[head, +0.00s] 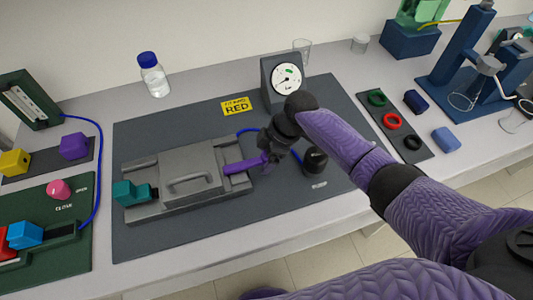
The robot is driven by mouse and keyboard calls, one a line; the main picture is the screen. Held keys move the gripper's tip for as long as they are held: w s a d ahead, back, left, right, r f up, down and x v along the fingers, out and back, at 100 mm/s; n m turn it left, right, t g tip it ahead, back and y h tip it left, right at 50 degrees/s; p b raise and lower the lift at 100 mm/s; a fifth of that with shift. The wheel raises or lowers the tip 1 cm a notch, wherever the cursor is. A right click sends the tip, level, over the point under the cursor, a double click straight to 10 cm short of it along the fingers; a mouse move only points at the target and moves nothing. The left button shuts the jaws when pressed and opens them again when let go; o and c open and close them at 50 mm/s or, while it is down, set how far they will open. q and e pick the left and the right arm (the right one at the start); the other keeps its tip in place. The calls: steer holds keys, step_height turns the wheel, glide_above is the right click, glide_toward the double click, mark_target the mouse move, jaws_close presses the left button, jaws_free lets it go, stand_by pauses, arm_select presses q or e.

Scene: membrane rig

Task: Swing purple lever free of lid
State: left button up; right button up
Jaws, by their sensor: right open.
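The purple lever (241,166) lies at the right end of the grey lid (190,178), which has a handle on top. The lever's inner end meets the lid's right edge, and its outer end points right. My right gripper (267,156) is open at the lever's outer end. A teal lever (130,193) sits at the lid's left end. My left gripper is not in view.
A gauge (287,79) stands behind my right gripper. A black knob (315,160) stands just right of it. A yellow sign (236,106) reads RED. Coloured rings (391,121) lie farther right. The dark mat in front of the lid is clear.

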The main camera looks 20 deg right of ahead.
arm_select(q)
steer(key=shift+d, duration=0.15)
arm_select(e)
jaws_close()
